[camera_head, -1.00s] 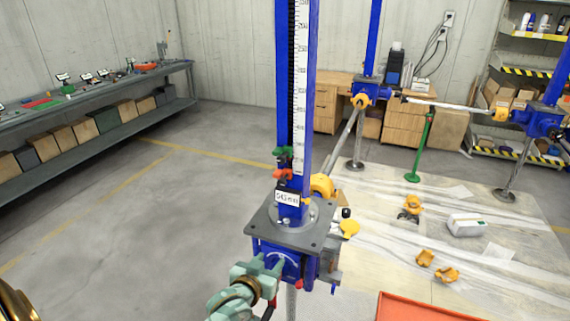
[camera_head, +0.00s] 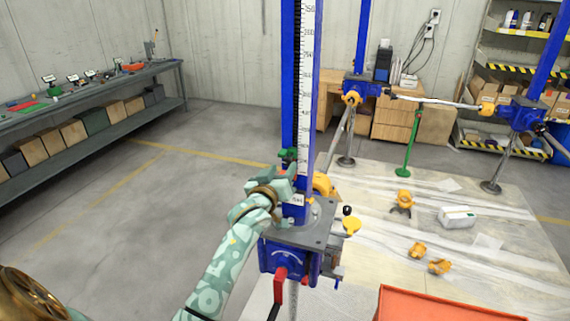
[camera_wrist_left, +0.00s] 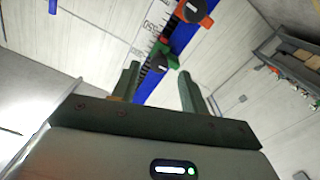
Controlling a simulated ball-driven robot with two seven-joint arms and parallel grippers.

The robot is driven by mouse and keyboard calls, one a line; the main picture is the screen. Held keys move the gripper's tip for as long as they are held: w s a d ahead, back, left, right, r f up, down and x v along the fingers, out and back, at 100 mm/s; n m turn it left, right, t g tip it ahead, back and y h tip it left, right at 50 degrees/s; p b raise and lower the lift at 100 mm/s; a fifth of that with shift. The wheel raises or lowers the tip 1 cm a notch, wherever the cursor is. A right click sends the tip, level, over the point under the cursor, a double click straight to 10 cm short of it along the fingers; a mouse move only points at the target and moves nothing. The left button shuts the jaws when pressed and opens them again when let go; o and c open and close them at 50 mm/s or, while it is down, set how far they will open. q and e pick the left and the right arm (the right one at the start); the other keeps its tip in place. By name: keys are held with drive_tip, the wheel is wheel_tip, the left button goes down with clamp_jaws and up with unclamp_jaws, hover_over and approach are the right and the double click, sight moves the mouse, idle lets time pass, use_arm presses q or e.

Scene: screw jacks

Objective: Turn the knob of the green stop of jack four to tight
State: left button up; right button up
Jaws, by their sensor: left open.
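The near jack (camera_head: 290,257) has a blue column with a black toothed strip and a white scale. Its green stop (camera_head: 288,155) sits low on the column, just above my left gripper (camera_head: 284,180). In the left wrist view the green stop (camera_wrist_left: 165,54), with a dark knob, lies just beyond the fingertips of my left gripper (camera_wrist_left: 158,78). The fingers are open, with nothing between them, and appear apart from the knob. My right gripper is not in view.
A red crank handle (camera_head: 279,288) hangs at the jack's front. A yellow knob (camera_head: 352,226) sticks out at its right. An orange tray (camera_head: 440,306) lies at the lower right. Clear floor is to the left, before a long bench (camera_head: 90,120).

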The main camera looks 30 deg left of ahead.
sight(287, 163)
use_arm(q)
drive_tip(key=x, duration=0.2)
drive_tip(key=shift+w, duration=0.3)
drive_tip(key=shift+w+a, duration=0.15)
drive_tip(key=shift+w, duration=0.15)
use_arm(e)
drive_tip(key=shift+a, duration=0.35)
use_arm(q)
drive_tip(key=shift+c, duration=0.8)
clamp_jaws()
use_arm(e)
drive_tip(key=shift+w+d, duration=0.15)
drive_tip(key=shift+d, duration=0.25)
